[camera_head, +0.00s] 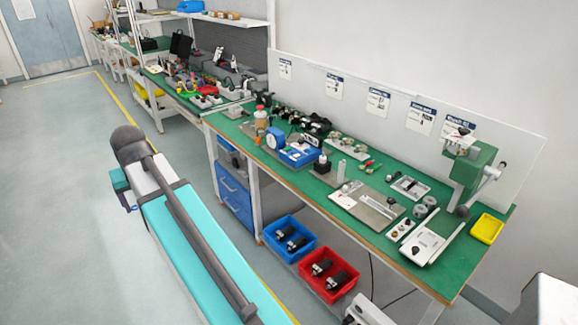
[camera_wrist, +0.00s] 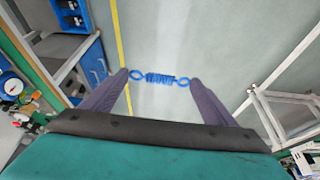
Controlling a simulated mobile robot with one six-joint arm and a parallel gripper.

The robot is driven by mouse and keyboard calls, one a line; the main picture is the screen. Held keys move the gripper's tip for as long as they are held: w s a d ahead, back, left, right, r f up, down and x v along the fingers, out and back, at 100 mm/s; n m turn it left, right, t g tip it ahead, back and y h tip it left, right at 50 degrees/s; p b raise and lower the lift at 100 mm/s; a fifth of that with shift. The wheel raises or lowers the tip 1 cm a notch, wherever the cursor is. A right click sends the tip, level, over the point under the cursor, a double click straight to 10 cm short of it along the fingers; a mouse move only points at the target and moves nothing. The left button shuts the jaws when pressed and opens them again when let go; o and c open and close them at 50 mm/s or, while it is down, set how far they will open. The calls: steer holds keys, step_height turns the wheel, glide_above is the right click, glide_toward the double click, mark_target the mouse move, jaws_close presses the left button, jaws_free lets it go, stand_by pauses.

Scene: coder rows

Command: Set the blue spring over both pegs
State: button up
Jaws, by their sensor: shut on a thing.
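The blue spring (camera_wrist: 160,77) shows in the wrist view, a short coil with a round loop at each end. My gripper (camera_wrist: 158,80) has its two dark fingers on either side of the spring, with the end loops at the fingertips, and is shut on it. The spring is seen against the grey floor, clear of any bench. The pegs cannot be made out with certainty in either view.
A green workbench (camera_head: 333,178) runs along the wall. It bears a grey plate (camera_head: 378,206), a white fixture (camera_head: 425,243), a green press (camera_head: 470,172) and a yellow tray (camera_head: 487,229). Red (camera_head: 329,276) and blue bins (camera_head: 287,242) sit below. Open floor (camera_head: 60,210) lies left.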

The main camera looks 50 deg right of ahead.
steer(key=s+d+f+m+g+h+p, duration=0.1)
steer(key=s+d+f+m, duration=0.15)
steer(key=d, duration=1.05)
steer(key=s+d+f+m+g+h, duration=0.1)
steer(key=s+d+m, duration=0.3)
steer(key=d, duration=0.9)
steer(key=s+d+f+m+h+p, duration=0.1)
steer(key=s+d+f+m, duration=0.15)
steer(key=d, duration=1.05)
steer(key=s+d+f+m+g+p, duration=0.1)
steer(key=s+d+f+m, duration=0.2)
steer(key=s+d, duration=1)
steer(key=s+d+f+m+g+p, duration=0.1)
steer(key=s+d+m, duration=0.4)
steer(key=s+d, duration=0.8)
steer(key=shift+s+f+m+g, duration=0.3)
steer(key=shift+s+f+g, duration=0.4)
steer(key=shift+s+f, duration=0.4)
steer(key=shift+s+r, duration=0.15)
steer(key=shift+f+b, duration=1.15)
steer(key=shift+f, duration=1.6)
steer(key=shift+s+a+f, duration=0.1)
steer(key=shift+s+f, duration=0.05)
steer(key=shift+f, duration=0.1)
